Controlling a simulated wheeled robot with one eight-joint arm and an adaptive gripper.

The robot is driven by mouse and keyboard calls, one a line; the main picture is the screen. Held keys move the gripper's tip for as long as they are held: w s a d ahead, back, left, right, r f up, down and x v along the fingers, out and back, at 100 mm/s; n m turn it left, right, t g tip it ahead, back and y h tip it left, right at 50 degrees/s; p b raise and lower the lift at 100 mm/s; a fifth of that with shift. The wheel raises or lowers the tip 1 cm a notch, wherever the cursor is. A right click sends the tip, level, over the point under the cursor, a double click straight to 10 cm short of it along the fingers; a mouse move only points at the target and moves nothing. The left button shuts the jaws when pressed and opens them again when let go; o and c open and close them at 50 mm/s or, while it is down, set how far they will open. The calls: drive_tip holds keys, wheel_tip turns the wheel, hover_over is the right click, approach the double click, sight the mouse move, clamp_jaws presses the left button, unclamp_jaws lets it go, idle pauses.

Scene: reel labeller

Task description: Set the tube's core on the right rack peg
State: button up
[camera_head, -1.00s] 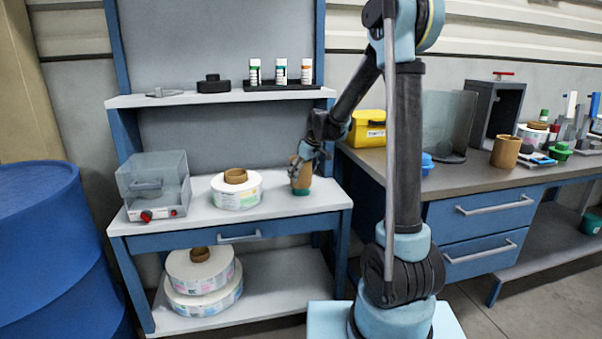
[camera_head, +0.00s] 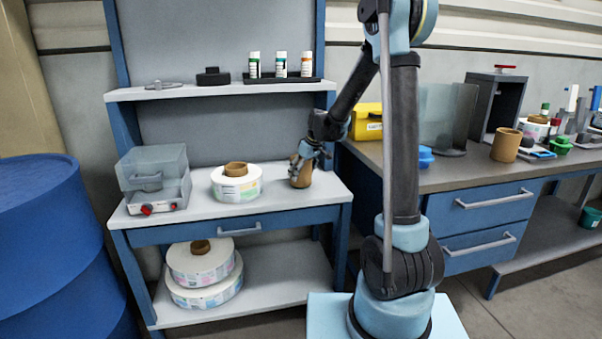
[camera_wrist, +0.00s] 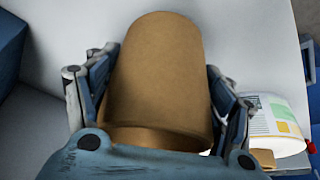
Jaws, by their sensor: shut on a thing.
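My gripper (camera_head: 303,160) is shut on a brown cardboard core (camera_head: 300,173) at the right end of the workbench (camera_head: 325,197). The core is upright or nearly so in the head view; I cannot tell whether its bottom touches the bench top. In the wrist view the core (camera_wrist: 160,75) fills the middle, with a finger of my gripper (camera_wrist: 158,100) on each side. I cannot make out the right rack peg in either view.
A label reel (camera_head: 250,187) with a brown core lies left of my gripper, beside a clear-lidded box (camera_head: 152,180). More reels (camera_head: 205,288) lie on the lower shelf. The right bench holds a yellow box (camera_head: 367,122), a clear screen (camera_head: 440,115) and another brown tube (camera_head: 506,145).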

drive_tip(key=o, duration=1.2)
drive_tip(key=shift+c, duration=0.2)
drive_tip(key=v, duration=1.2)
